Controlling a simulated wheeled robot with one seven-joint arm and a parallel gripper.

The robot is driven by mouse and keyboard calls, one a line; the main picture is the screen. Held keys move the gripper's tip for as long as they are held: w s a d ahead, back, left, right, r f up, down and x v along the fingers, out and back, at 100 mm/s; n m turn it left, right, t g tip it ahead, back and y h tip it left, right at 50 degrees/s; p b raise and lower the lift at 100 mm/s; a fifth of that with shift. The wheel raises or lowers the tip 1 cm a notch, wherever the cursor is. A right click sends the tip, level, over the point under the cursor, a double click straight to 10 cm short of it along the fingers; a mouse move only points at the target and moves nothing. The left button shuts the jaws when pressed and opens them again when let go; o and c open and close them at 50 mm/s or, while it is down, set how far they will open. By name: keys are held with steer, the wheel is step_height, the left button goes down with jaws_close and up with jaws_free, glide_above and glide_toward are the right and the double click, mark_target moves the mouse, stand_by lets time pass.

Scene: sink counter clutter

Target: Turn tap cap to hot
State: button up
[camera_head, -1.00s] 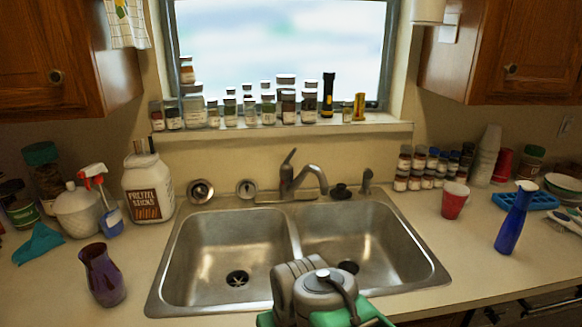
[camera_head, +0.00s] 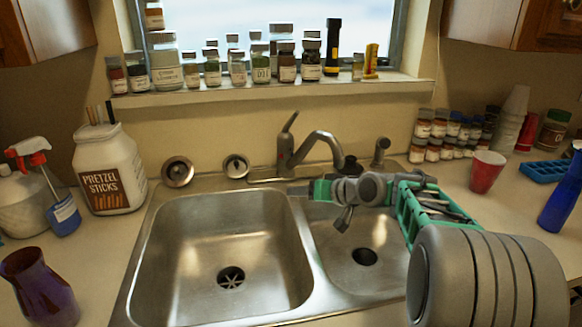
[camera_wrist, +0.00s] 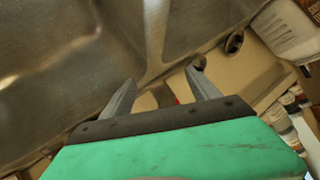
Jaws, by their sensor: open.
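The tap (camera_head: 285,158) stands on the sink's back rim, with a grey curved spout reaching right over the basin. Its cap (camera_head: 289,122) is a slim lever on top, tilted up and slightly right. A small red mark shows on the tap body. My gripper (camera_head: 297,190) is open and empty, pointing left, in front of and below the tap. In the wrist view, my two fingers (camera_wrist: 160,92) are spread apart, with a small red spot between them. The tap is mostly hidden there by the gripper's housing. I cannot tell whether the fingers touch it.
The double sink (camera_head: 220,245) lies below my arm. A pretzel jar (camera_head: 105,175) and a spray bottle (camera_head: 45,190) stand left. A purple vase (camera_head: 38,290) is at front left. A red cup (camera_head: 486,172) and a blue bottle (camera_head: 562,195) stand right. Small jars line the windowsill.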

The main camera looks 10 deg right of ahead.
steer(key=w+d+f+t+y+b, duration=0.1)
steer(key=w+d+f+t+b, duration=0.1)
steer(key=w+d, duration=0.2)
steer(key=n+t+y+p, duration=0.2)
steer(key=n+t+y, duration=0.3)
steer(key=n+y, duration=0.3)
glide_toward(292, 148)
steer(key=x, duration=0.4)
steer(key=p+x, duration=0.1)
steer(key=x, duration=0.6)
steer(key=shift+w+r, duration=0.1)
steer(key=shift+w, duration=0.05)
steer(key=shift+c, duration=0.2)
